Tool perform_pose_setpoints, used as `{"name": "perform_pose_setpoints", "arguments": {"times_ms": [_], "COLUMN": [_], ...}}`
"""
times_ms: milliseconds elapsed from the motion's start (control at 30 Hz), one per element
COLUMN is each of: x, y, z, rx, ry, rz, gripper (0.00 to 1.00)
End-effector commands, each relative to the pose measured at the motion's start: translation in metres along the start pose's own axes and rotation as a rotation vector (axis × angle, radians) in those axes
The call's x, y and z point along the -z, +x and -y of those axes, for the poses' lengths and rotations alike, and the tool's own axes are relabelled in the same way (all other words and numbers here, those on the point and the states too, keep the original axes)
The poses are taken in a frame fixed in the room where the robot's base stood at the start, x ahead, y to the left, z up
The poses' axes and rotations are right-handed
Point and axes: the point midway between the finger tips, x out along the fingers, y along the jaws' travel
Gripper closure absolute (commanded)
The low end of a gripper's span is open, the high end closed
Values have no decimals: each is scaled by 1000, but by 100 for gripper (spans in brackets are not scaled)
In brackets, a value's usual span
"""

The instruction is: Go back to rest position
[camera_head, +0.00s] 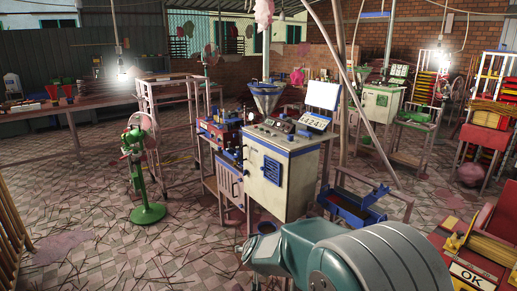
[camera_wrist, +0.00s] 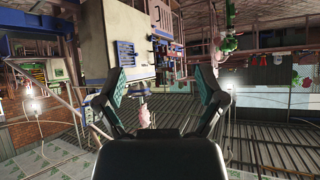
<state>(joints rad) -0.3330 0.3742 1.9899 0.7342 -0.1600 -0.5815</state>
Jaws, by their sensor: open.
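My gripper (camera_wrist: 166,82) shows in the wrist view with its two dark fingers spread wide and teal pads facing inward. It is open and nothing is between the fingers. The wrist picture looks upside down, with the extruder machine (camera_wrist: 106,45) beyond the fingers. In the head view my arm's teal and grey links fill the bottom right, low in front of the white extruder machine (camera_head: 272,185). The fingers cannot be made out clearly there.
A blue tray (camera_head: 350,208) stands right of the machine. A green pedestal fan (camera_head: 148,213) stands left on the stick-littered tiled floor (camera_head: 95,235). A red-and-yellow table with an OK sign (camera_head: 467,273) is at bottom right. The left floor has free room.

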Motion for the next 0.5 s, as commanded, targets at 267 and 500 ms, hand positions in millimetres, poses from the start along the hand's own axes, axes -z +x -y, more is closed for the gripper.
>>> {"name": "perform_pose_setpoints", "arguments": {"times_ms": [267, 500], "x": [16, -4], "y": [-105, -192], "z": [-24, -48], "rx": [90, 99], "ry": [19, 24], "rz": [62, 152], "gripper": [11, 11]}}
